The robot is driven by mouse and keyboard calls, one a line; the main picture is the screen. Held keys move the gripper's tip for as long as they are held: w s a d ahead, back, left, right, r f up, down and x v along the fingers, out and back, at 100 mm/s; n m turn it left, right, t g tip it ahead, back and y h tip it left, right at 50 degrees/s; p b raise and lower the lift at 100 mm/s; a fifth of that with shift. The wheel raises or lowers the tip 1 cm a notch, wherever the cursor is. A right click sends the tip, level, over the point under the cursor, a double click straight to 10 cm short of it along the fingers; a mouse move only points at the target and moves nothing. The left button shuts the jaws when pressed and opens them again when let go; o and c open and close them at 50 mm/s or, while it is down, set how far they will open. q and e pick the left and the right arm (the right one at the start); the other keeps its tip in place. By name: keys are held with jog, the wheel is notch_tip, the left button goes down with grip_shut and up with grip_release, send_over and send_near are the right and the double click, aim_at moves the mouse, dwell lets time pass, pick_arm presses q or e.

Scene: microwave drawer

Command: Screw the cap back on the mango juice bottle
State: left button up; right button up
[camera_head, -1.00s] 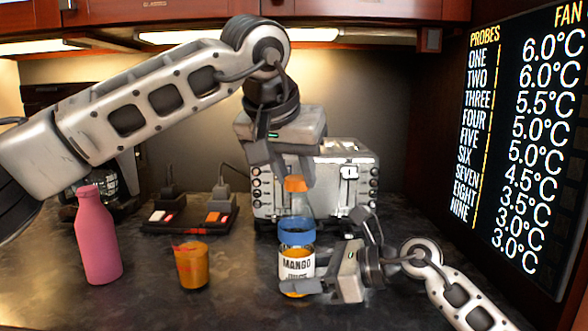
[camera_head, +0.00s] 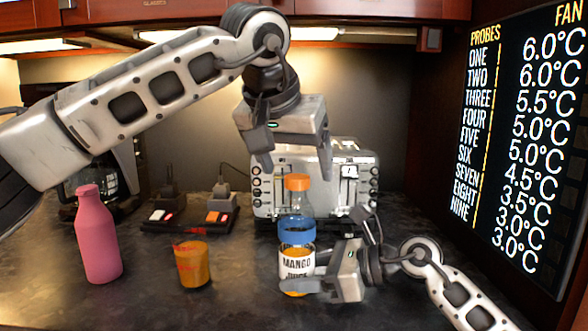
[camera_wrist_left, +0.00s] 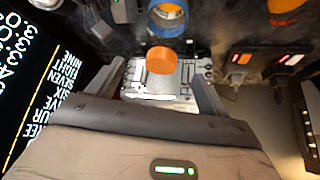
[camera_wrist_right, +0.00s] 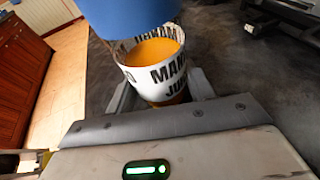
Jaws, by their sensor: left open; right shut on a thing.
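The mango juice bottle (camera_head: 297,263) stands upright on the counter, with a white label, a blue band and a clear upper part. The orange cap (camera_head: 298,182) sits at the top of its clear neck; whether it is threaded cannot be told. My left gripper (camera_head: 294,166) is open just above and around the cap, pointing down, with a finger apart on each side. The cap also shows between the fingers in the left wrist view (camera_wrist_left: 162,60). My right gripper (camera_head: 325,258) is shut on the bottle's labelled lower body, also seen in the right wrist view (camera_wrist_right: 163,90).
A glass of orange drink (camera_head: 193,266) and a pink bottle (camera_head: 97,240) stand to the left. A toaster (camera_head: 345,185) is behind the mango bottle. A power strip (camera_head: 190,216) with plugs lies behind the glass. A temperature screen (camera_head: 525,140) is on the right.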

pick_arm(q)
jog(key=shift+r, duration=2.4)
pick_arm(e)
jog(key=o, duration=0.8)
jog(key=shift+o, duration=0.2)
jog(key=v, duration=0.7)
jog(key=shift+s+d+r, duration=0.15)
jog(key=shift+d, duration=0.1)
pick_arm(q)
jog(key=shift+s, duration=0.1)
